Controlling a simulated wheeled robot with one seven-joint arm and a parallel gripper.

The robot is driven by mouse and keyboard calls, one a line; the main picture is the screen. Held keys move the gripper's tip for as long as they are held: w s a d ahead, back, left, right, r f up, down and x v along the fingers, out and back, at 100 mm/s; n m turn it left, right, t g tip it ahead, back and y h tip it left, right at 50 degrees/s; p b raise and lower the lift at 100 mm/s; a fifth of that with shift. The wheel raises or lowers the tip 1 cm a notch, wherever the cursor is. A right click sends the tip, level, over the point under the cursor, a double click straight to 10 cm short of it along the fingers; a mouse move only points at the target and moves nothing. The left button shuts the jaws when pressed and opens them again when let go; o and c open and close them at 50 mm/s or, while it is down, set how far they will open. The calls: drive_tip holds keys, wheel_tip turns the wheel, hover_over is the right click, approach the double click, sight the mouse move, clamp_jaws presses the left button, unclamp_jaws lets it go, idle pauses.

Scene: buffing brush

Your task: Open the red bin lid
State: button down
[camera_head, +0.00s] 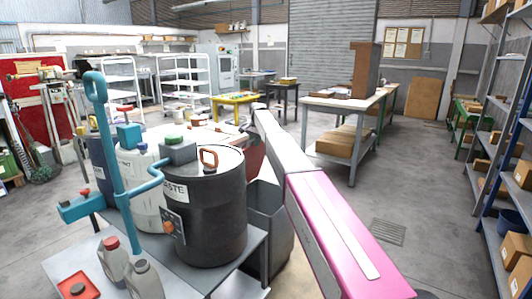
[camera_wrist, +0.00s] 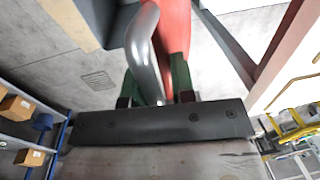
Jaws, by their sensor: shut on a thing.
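The red lid (camera_head: 254,152) shows in the head view as a small red patch behind the black drum, partly hidden by my pink arm. A dark grey bin body (camera_head: 268,228) stands below it. In the wrist view, the red lid (camera_wrist: 177,28) runs up from between my fingers, with a curved grey handle (camera_wrist: 143,45) beside it. My gripper (camera_wrist: 155,88) has green fingers on both sides of the handle and is shut on it. My gripper is not clear in the head view. How far the lid is raised I cannot tell.
A black waste drum (camera_head: 205,215), a white drum (camera_head: 140,185) and a teal pump (camera_head: 115,165) crowd the left beside the bin. Grey shelving (camera_head: 485,160) with boxes lines the right. The floor between is mostly clear, with a drain grate (camera_head: 388,232).

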drive_tip(key=w+a+r, duration=0.1)
drive_tip(key=w+a, duration=0.6)
drive_tip(key=a, duration=0.3)
drive_tip(key=shift+w+a+r, duration=0.2)
drive_tip(key=shift+w+a, duration=0.1)
drive_tip(key=shift+w, duration=0.1)
drive_tip(key=c, duration=1.1)
unclamp_jaws()
drive_tip(key=shift+r, duration=0.15)
drive_tip(key=r, duration=0.7)
drive_tip(key=d+r, duration=0.1)
drive_tip(key=r, duration=0.2)
drive_tip(key=shift+s+r, duration=0.2)
drive_tip(key=shift+s, duration=0.2)
